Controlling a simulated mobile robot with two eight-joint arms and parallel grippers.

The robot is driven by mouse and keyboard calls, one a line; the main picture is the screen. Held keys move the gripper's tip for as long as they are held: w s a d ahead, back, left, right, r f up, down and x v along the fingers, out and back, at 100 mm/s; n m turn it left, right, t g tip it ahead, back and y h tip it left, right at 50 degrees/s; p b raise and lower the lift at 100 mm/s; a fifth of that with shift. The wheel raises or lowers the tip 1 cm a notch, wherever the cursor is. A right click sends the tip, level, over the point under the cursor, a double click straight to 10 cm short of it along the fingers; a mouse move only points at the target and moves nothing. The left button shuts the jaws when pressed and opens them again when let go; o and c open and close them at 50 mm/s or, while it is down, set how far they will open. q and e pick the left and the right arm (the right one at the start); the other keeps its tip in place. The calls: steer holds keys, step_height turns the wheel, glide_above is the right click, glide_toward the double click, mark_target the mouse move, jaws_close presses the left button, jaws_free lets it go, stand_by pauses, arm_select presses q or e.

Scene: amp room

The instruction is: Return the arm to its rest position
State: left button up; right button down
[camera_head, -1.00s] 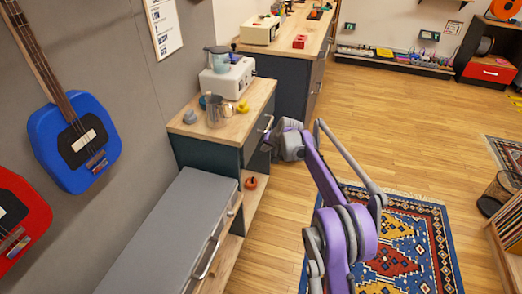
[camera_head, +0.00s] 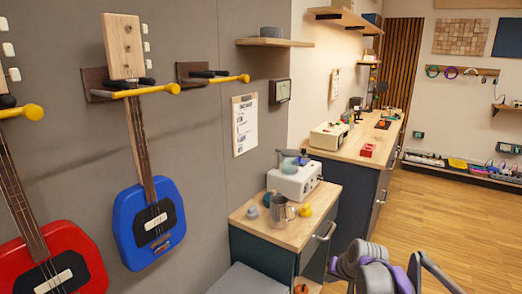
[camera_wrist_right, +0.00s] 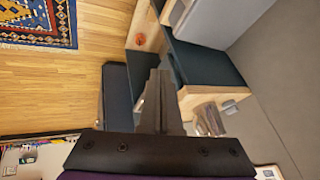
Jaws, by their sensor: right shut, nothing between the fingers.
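My right arm (camera_head: 375,272), purple and grey, rises into the bottom right of the head view, just right of the small cabinet's front. I cannot make out its fingertips there. In the right wrist view my right gripper (camera_wrist_right: 158,78) shows as two dark fingers pressed together with nothing between them. The fingers appear over the cabinet and a dark opening; I cannot tell how far off these are. My left arm and gripper are not in view.
The small cabinet (camera_head: 246,224) carries a metal jug (camera_head: 279,212) and a white machine (camera_head: 294,182). A longer counter (camera_head: 352,151) stands behind. Blue (camera_head: 150,238) and red (camera_head: 62,262) guitars hang on the left wall. Wood floor (camera_head: 440,225) is clear at right.

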steer(key=s+a+f+n+h, duration=0.1)
steer(key=s+f, duration=0.2)
steer(key=s, duration=0.9)
steer(key=s+a+f+n+g, duration=0.1)
steer(key=s+f, duration=0.2)
steer(key=s, duration=0.8)
steer(key=s+a+f+n+h, duration=0.1)
steer(key=s+f+n, duration=0.15)
steer(key=s, duration=0.95)
step_height(320, 180, up, 14)
steer(key=w+p, duration=0.2)
steer(key=p, duration=1)
steer(key=shift+w+d+m, duration=0.15)
steer(key=shift+w+m, duration=0.2)
steer(key=shift+m, duration=0.1)
